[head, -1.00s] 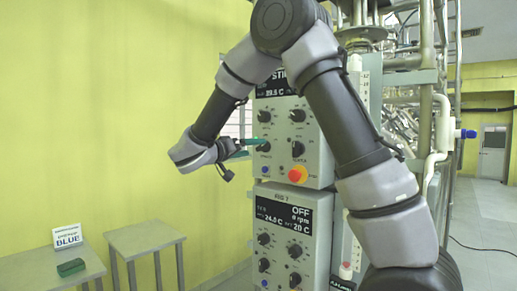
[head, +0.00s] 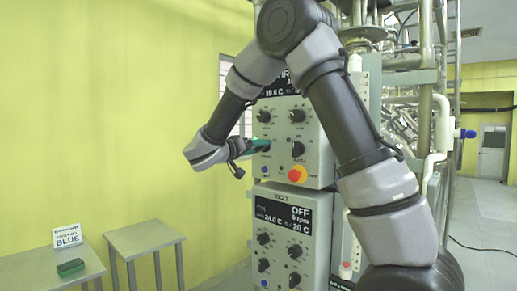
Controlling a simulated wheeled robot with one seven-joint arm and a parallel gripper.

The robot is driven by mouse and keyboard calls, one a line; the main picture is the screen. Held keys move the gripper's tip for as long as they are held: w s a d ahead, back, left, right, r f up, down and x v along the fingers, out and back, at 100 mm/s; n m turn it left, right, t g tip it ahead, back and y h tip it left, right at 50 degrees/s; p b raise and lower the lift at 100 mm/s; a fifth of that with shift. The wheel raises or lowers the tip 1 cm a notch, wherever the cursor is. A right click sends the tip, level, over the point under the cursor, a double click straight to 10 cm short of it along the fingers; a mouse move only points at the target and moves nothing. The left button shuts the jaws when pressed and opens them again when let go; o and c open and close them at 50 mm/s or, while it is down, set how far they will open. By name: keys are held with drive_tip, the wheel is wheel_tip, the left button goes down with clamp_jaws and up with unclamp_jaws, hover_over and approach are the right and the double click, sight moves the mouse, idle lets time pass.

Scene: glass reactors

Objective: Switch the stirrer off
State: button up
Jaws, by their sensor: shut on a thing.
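The upper grey control box (head: 315,150) shows a display (head: 277,88) partly hidden behind my arm; its stirrer reading cannot be read in full. Two black knobs sit in its upper row, and a black knob (head: 298,149) at lower right. My gripper (head: 262,145), with teal fingers, comes in from the left and is shut on the lower-left knob of this box; fingers cover most of that knob.
A lower box marked RIG 2 (head: 280,270) has a display (head: 284,215) reading OFF and several knobs. Two small tables (head: 145,238) stand at left, one with a green block (head: 71,268) and a BLUE sign (head: 67,235). Pipes and glassware stand behind at right.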

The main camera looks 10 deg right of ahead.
drive_tip(key=n, duration=1.1)
drive_tip(key=shift+n, duration=0.4)
idle(0.4)
drive_tip(key=o, duration=1.4)
drive_tip(key=shift+a, duration=0.15)
